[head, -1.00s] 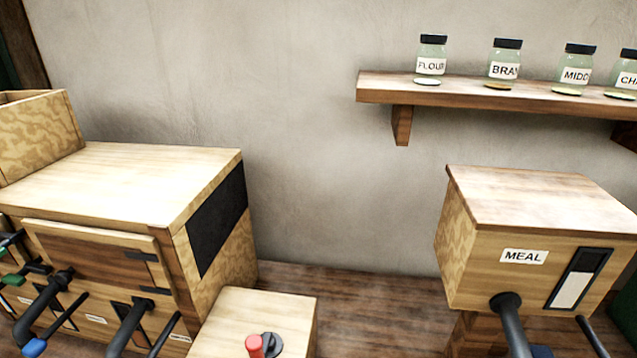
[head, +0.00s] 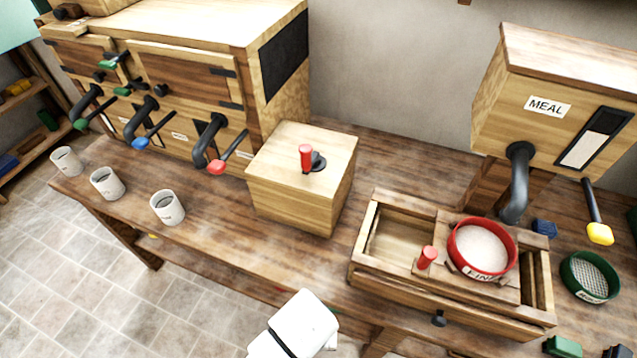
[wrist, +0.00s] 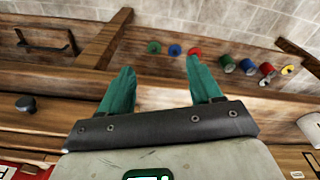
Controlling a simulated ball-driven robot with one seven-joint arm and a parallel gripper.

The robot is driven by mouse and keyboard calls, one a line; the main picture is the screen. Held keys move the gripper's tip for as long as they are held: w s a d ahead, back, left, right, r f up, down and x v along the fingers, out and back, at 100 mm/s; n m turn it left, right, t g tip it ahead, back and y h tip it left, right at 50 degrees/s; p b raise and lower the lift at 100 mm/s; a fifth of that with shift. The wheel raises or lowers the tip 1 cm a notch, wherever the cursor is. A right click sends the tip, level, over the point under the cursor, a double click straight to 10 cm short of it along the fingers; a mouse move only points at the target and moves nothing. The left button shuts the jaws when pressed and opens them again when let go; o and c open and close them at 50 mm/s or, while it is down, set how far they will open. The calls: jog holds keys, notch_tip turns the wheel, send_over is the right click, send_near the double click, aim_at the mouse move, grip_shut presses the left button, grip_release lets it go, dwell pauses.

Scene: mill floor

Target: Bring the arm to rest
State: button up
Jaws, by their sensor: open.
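My gripper (wrist: 160,68) shows in the wrist view with its two teal fingers spread apart. Nothing is between them. Below and beyond the fingers run the wooden front edges of the bench (wrist: 160,97). In the head view a white part of my arm (head: 300,322) shows at the bottom, in front of the bench (head: 240,258).
A wooden tray box (head: 398,282) holds a red-rimmed sieve (head: 483,275) of pale meal. A box with a red-handled crank (head: 305,203) stands left of it. Several white cups (head: 108,184) line the front left edge. The MEAL bin (head: 545,95) stands at right.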

jog(key=s+d+f+b, duration=0.1)
jog(key=s+d, duration=0.4)
jog(key=d, duration=0.9)
jog(key=s+d+f+b, duration=0.1)
jog(key=s+d+b, duration=0.3)
jog(key=d, duration=1.1)
jog(key=shift+s+f, duration=0.2)
jog(key=shift+s, duration=0.8)
jog(key=shift+w, duration=0.1)
jog(key=shift+c, duration=0.4)
